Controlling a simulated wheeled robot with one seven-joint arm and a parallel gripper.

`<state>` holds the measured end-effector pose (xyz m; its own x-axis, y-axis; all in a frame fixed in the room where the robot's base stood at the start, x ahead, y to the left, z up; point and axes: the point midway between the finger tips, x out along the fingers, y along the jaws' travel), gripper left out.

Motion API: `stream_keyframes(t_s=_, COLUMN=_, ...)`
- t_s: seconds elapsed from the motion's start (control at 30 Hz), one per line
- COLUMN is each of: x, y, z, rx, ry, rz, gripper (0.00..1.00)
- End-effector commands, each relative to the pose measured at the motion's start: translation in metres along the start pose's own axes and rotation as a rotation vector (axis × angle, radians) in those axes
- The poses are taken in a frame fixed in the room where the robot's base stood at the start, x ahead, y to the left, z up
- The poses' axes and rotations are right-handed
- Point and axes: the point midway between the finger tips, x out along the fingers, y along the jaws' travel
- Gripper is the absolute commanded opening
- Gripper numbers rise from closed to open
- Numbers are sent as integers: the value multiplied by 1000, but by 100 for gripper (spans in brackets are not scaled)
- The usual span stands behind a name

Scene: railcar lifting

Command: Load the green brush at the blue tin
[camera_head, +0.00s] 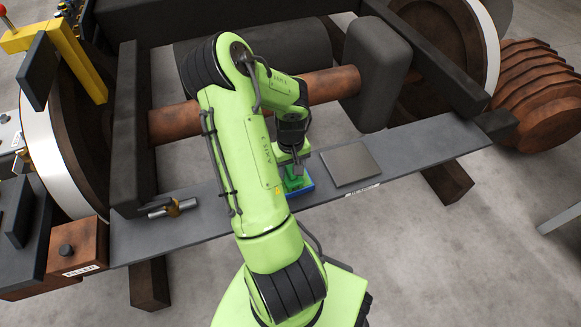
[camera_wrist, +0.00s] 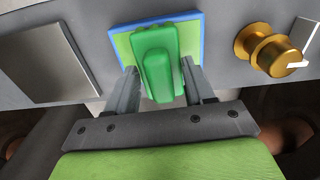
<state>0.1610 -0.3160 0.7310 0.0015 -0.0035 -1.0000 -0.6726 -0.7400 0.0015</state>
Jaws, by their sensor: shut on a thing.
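The green brush (camera_wrist: 160,48) is between the two fingers of my gripper (camera_wrist: 159,74), which is shut on it. In the wrist view the brush is over the blue tin (camera_wrist: 203,30), a shallow square with a blue rim and a light green inside. I cannot tell whether the brush touches the inside. In the head view the tin (camera_head: 304,188) sits on the grey plank, and the brush (camera_head: 293,184) shows small below my gripper (camera_head: 294,172). My arm hides part of the plank left of the tin.
A flat grey square plate (camera_head: 350,164) lies on the plank (camera_head: 430,146) right of the tin. A brass fitting with a silver bar (camera_head: 174,208) lies at the left. Behind are a brown axle (camera_head: 335,85), dark frame beams and large wheels. The plank's right end is clear.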

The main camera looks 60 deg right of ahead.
Motion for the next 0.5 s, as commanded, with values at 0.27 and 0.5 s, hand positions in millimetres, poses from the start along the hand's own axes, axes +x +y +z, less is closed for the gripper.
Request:
stream_keyframes(t_s=0.27, x=2, y=0, z=1, rx=1, ry=-4, rz=0, gripper=28)
stream_keyframes(t_s=0.5, x=-9, y=-1, z=1, rx=0, ry=-3, rz=-2, gripper=28)
